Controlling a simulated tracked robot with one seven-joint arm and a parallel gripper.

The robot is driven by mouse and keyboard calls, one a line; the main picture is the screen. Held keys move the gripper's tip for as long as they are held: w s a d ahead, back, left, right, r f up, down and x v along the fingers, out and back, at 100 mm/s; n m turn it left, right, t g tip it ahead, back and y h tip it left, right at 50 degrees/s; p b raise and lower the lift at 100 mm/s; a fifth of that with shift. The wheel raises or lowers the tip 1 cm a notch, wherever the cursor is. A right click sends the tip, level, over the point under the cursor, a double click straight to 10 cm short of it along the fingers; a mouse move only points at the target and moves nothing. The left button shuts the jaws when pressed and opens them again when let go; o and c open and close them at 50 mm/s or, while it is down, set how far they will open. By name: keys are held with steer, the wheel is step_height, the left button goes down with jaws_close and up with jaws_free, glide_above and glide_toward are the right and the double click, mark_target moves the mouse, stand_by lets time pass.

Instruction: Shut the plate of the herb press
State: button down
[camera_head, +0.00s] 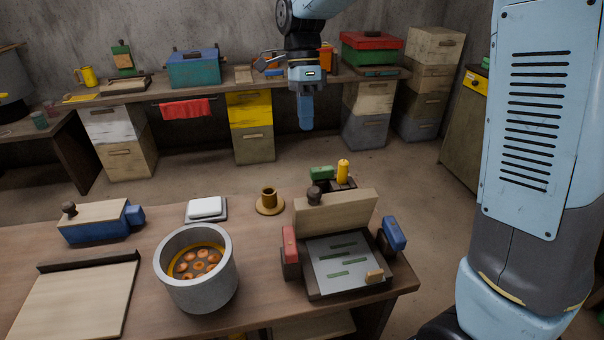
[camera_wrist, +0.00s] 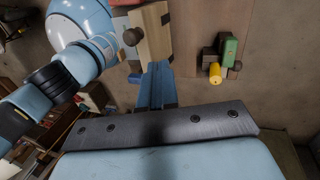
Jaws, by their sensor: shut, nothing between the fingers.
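The herb press stands at the right front of the table, its dark base (camera_head: 316,292) holding a pale sheet with several green strips. Its wooden plate (camera_head: 335,212) is open, standing up along the back edge, with a dark round knob (camera_head: 314,193) at its top left. The plate also shows in the wrist view (camera_wrist: 153,38). My gripper (camera_head: 306,127) points down, shut and empty, above and beyond the press, apart from the plate in the head view. Its blue fingers (camera_wrist: 157,72) show in the wrist view, overlapping the plate's lower part; contact there cannot be told.
A red block (camera_head: 290,244) and a blue block (camera_head: 394,232) flank the press. A green block (camera_head: 321,173) and yellow peg (camera_head: 343,170) stand behind the plate.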

steer(key=s+f, duration=0.6)
steer(key=f, duration=0.4)
steer(key=shift+s+d+f+m, duration=0.3)
steer(key=shift+d+f, duration=0.05)
steer(key=shift+d, duration=0.05)
